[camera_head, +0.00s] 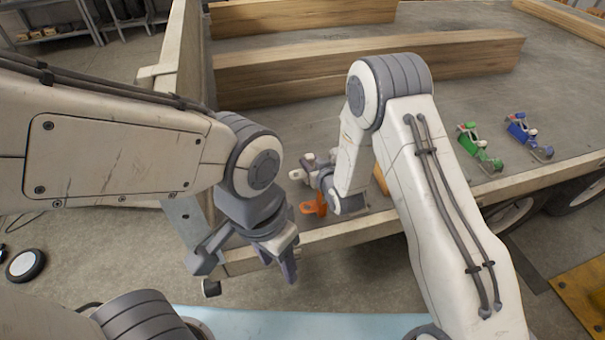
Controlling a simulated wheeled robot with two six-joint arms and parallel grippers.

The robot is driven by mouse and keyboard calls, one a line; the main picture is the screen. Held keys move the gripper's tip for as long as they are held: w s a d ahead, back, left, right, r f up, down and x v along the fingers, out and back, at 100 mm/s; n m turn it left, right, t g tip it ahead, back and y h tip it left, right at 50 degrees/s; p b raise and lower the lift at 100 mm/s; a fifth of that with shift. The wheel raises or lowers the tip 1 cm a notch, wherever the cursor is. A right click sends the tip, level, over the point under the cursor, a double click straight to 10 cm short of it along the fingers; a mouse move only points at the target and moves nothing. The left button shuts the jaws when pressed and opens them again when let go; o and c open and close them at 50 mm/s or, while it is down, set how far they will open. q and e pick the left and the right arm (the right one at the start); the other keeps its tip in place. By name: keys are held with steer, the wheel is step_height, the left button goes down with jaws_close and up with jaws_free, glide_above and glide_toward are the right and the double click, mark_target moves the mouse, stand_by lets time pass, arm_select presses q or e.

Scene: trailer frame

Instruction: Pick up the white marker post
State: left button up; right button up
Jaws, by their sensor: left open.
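I cannot clearly pick out a white marker post in the head view; my arms cover part of the trailer's near left corner. My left gripper (243,264) is open, pointing down just outside that corner, with no object visible between its fingers. My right gripper (316,170) is above the near edge of the trailer bed (470,85), partly hidden by its own wrist. Its jaws are too small and covered to read. An orange part (314,206) is just below it.
Timber beams (370,66) lie across the bed. A green clamp-like item (478,146) and a blue one (527,134) lie on the right. The trailer's side wall (184,50) rises on the left. Open bed shows between the beams and the near edge.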

jaws_close()
steer(key=shift+r, duration=0.1)
stand_by(1.0)
